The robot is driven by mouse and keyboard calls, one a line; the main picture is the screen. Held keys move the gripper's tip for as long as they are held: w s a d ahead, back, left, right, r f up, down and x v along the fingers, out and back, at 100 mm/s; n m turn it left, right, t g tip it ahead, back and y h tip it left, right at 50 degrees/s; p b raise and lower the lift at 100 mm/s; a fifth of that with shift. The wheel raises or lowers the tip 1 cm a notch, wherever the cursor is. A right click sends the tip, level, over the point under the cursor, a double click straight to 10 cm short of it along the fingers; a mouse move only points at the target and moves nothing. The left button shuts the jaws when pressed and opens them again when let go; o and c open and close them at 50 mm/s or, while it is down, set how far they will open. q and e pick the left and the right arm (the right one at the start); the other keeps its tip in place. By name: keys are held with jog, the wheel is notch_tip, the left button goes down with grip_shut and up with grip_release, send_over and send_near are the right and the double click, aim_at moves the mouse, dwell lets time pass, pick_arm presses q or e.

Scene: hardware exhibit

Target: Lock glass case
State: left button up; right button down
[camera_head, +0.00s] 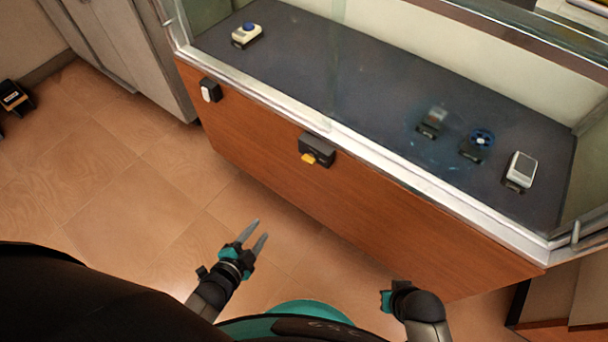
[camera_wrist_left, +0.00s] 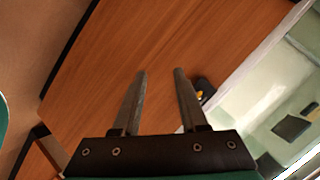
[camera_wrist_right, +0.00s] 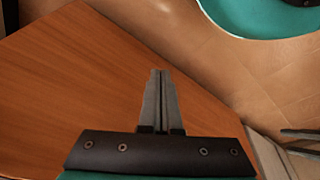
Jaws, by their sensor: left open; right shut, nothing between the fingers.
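The glass case (camera_head: 400,173) fills the upper right of the head view, with a silver front rail above a wooden front panel (camera_head: 345,195). A black lock box with a yellow tab (camera_head: 309,159) sits on that panel just below the rail. In the left wrist view a dark part with yellow (camera_wrist_left: 203,88), partly hidden by a finger, looks like the same box. My left gripper (camera_head: 261,228) is open and empty, in front of the panel and below the lock box, apart from it. My right gripper (camera_wrist_right: 160,72) is shut and empty; its fingers are hard to see in the head view.
A black box with a white button (camera_head: 208,92) is on the panel's left end. Tiled floor at left is mostly clear.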

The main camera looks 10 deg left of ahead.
pick_arm(q)
jog(key=w+r+m+t+h+b, duration=0.2)
jog(key=w+r+m+t+b, duration=0.1)
jog(key=w+m+b, duration=0.15)
jog(key=m+t+h+b, duration=0.2)
jog(key=m+h+b, duration=0.1)
jog(key=m+b, duration=0.3)
send_near(307, 162)
pick_arm(e)
jog(key=w+r+t, duration=0.3)
jog(key=r, duration=0.6)
pick_arm(q)
jog(key=b+x, duration=0.3)
jog(key=x, duration=0.5)
jog(key=shift+w, duration=0.4)
pick_arm(e)
jog(key=w+a+t+y, duration=0.3)
jog(key=w+a+t, duration=0.1)
jog(key=w+a, duration=0.1)
jog(key=shift+a, duration=0.9)
pick_arm(q)
jog(key=shift+d, duration=0.15)
grip_shut()
